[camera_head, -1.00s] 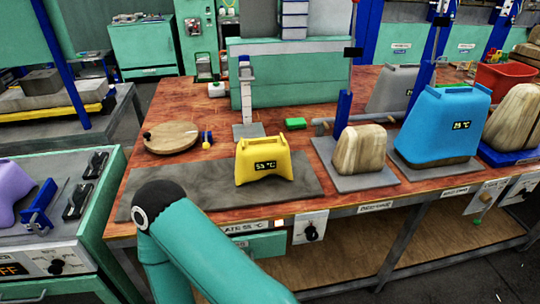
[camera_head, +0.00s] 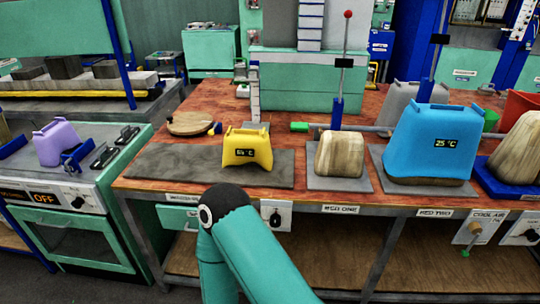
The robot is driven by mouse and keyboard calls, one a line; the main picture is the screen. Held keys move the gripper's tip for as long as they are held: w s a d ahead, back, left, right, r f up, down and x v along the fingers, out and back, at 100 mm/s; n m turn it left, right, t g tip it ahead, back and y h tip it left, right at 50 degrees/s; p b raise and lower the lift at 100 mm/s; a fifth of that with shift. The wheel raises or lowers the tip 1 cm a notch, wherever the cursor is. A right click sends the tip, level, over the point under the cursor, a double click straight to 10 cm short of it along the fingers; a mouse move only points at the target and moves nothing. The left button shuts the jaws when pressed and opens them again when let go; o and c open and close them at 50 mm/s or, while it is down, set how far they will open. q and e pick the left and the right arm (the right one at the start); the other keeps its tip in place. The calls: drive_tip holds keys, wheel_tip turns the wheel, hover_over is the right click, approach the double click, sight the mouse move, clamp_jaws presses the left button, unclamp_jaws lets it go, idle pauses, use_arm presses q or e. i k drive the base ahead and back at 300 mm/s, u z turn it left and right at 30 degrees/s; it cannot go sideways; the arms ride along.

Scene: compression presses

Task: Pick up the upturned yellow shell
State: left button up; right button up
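The yellow shell (camera_head: 247,148) stands on a dark grey plate (camera_head: 190,166) near the front edge of the wooden table. A small dark display with a temperature reading shows on its front. One of my teal arms (camera_head: 245,245) rises from the bottom of the view, with its dark joint just below and in front of the table edge. The arm is apart from the shell in the picture. Neither gripper's fingers show.
Right of the shell stand a wooden block (camera_head: 340,154) on a grey plate and a large blue shell (camera_head: 432,143) displaying 25 °C. A lilac shell (camera_head: 58,144) sits on the oven at left. A round wooden board (camera_head: 190,123) lies behind. Upright levers rise over the table.

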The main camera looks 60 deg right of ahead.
sight(241, 146)
drive_tip(key=z, duration=0.25)
drive_tip(key=i, duration=0.4)
drive_tip(key=z, duration=0.85)
drive_tip(key=i, duration=0.85)
drive_tip(key=z, duration=0.5)
drive_tip(key=k, duration=0.75)
drive_tip(key=z, duration=0.25)
drive_tip(key=i, duration=0.75)
drive_tip(key=u, duration=0.15)
